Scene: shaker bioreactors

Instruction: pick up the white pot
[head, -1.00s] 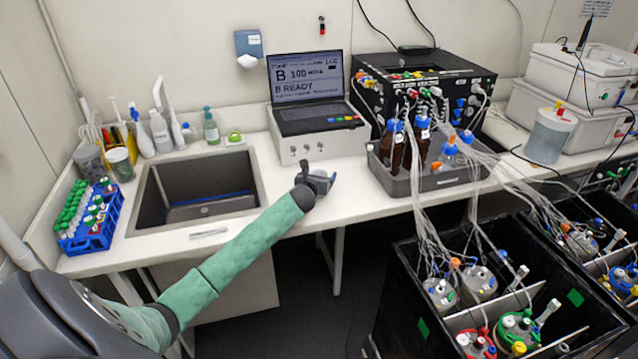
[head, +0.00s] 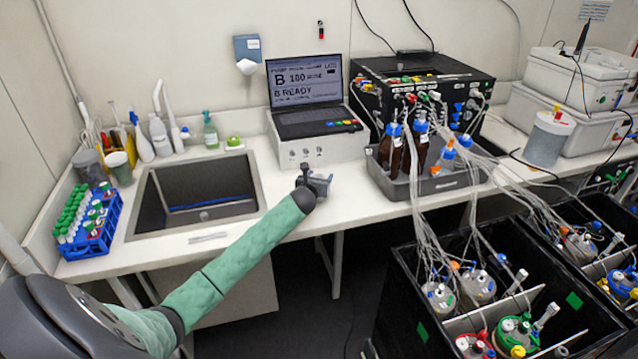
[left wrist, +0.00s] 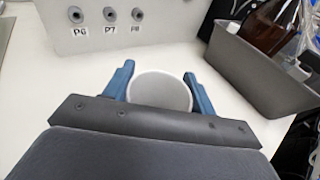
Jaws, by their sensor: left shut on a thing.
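The white pot (left wrist: 160,93) shows in the left wrist view as a round, pale rim between two blue fingers. My left gripper (left wrist: 158,72) is shut on it, one finger on each side. In the head view my left gripper (head: 320,184) is at the front part of the white bench, before the laptop unit. The pot can hardly be told apart from the gripper and bench there. How far the pot is above the bench cannot be told. My right gripper is not in view.
The white unit with a laptop (head: 308,95) stands behind the gripper. A grey tray (head: 440,186) with brown bottles is to the right, and a sink (head: 190,190) to the left. A blue tube rack (head: 92,240) stands at far left. Black reactor boxes (head: 425,300) are at front right.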

